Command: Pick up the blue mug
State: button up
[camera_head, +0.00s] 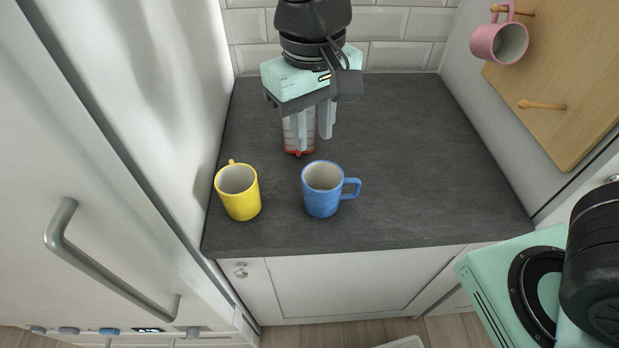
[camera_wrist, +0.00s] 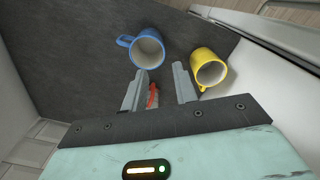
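The blue mug (camera_head: 322,197) stands upright on the worktop, its handle to the right in the head view. In the wrist view the blue mug (camera_wrist: 148,48) is beyond the fingertips, its handle to the left. My gripper (camera_head: 314,141) is open behind the mug in the head view, pointing down and apart from it. Its two fingers (camera_wrist: 160,69) show spread in the wrist view, with no mug between them. A small clear and red object (camera_head: 298,152) is beside the fingers, partly hidden by them; I cannot tell if they touch it.
A yellow mug (camera_head: 240,197) stands left of the blue mug, near the front edge. A pink mug (camera_head: 497,42) hangs on a peg of the wooden board (camera_head: 560,70) at right. The slate worktop (camera_head: 430,170) is clear to the right. A tall white door (camera_head: 110,120) bounds the left.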

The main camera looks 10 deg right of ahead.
aim_at(311, 211)
jog(key=f+p, duration=0.1)
jog(key=f, duration=0.4)
jog(key=f+p, duration=0.1)
jog(key=f, duration=0.5)
jog(key=w+f+p, duration=0.1)
jog(key=f, duration=0.5)
jog(key=shift+f, duration=0.2)
grip_shut()
